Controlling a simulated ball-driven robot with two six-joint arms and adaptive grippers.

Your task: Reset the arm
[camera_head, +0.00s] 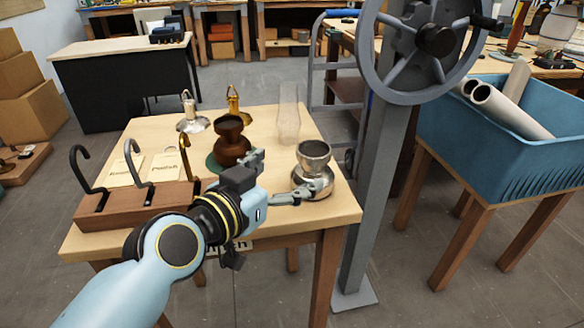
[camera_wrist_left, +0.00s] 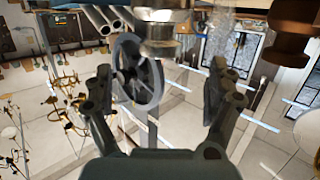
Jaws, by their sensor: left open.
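My left gripper (camera_head: 282,180) reaches over the front of the wooden table (camera_head: 334,212), open, with no object held between its fingers. One finger is near the brown lamp base and the other is in front of the silver lamp base (camera_head: 313,155); I cannot tell if it touches. In the left wrist view the two fingers (camera_wrist_left: 160,95) are wide apart, and the silver base (camera_wrist_left: 160,30) shows at the top beyond them. The brown lamp base (camera_head: 230,142) stands upright on a green disc. My right gripper is not in view.
A wooden rack with hooks (camera_head: 120,207) stands at the table's left front. A clear glass chimney (camera_head: 288,115), a small silver piece (camera_head: 192,120) and a brass piece (camera_head: 236,106) stand behind. A grey post with a handwheel (camera_head: 385,170) rises right of the table, beside a blue bin (camera_head: 540,175).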

